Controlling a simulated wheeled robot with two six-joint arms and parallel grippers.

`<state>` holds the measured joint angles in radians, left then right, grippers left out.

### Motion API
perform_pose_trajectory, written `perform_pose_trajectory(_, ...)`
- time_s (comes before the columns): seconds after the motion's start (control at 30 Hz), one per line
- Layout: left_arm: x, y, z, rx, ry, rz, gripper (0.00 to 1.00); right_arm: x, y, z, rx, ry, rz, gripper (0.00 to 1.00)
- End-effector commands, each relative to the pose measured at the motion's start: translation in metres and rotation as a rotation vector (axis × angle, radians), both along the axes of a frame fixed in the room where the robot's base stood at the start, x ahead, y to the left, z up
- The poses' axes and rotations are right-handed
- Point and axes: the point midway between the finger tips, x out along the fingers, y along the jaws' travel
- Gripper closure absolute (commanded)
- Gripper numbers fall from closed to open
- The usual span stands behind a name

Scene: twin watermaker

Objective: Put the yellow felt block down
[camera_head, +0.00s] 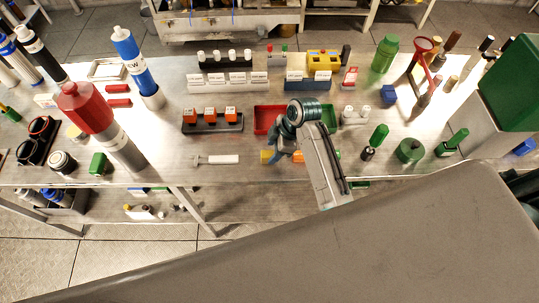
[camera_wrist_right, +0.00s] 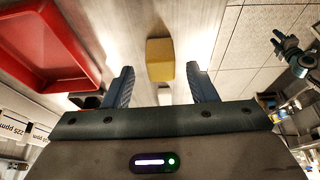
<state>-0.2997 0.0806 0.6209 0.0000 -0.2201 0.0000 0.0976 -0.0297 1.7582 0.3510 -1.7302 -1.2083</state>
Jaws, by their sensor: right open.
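The yellow felt block (camera_wrist_right: 160,60) lies on the steel table just beyond and between the fingertips of my right gripper (camera_wrist_right: 160,85) in the right wrist view. The fingers are open, with a gap on each side of the block, and do not appear to touch it. In the head view my right gripper (camera_head: 279,150) is low over the table's front part, and the yellow block (camera_head: 266,157) shows partly beside it. What looks like my left gripper (camera_wrist_right: 287,45) is small at the upper right of the wrist view; its jaws are unclear.
A red tray (camera_head: 262,120) and a mostly hidden green tray (camera_head: 328,115) sit behind my right gripper. A rack with orange blocks (camera_head: 212,126) and a white syringe-like piece (camera_head: 216,160) lie left. The table's front edge is close to the block.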

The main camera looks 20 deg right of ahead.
Motion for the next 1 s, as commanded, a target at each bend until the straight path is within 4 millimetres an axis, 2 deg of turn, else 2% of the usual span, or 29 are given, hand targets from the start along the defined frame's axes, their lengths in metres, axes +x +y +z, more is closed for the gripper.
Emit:
perform_pose_trajectory(0.03,0.0,0.0,-0.015,0.0,0.0,0.0,0.64,0.001,-0.006,0.002,-0.002,-0.008,0.001,0.48)
perform_pose_trajectory(0.07,0.0,0.0,-0.019,0.0,0.0,0.0,0.64,0.001,-0.008,0.006,-0.002,-0.006,0.0,0.48)
perform_pose_trajectory(0.2,0.0,0.0,-0.022,0.0,0.0,0.0,0.64,-0.002,-0.019,0.036,-0.003,-0.005,0.001,0.48)
perform_pose_trajectory(0.4,0.0,0.0,-0.027,0.0,0.0,0.0,0.64,-0.005,-0.027,0.06,-0.001,-0.002,0.0,0.48)
perform_pose_trajectory(0.57,0.0,0.0,-0.027,0.0,0.0,0.0,0.64,-0.006,-0.029,0.066,-0.001,0.0,0.001,0.48)
perform_pose_trajectory(1.0,0.0,0.0,-0.027,0.0,0.001,0.0,0.64,-0.006,-0.029,0.066,0.0,0.001,0.0,0.48)
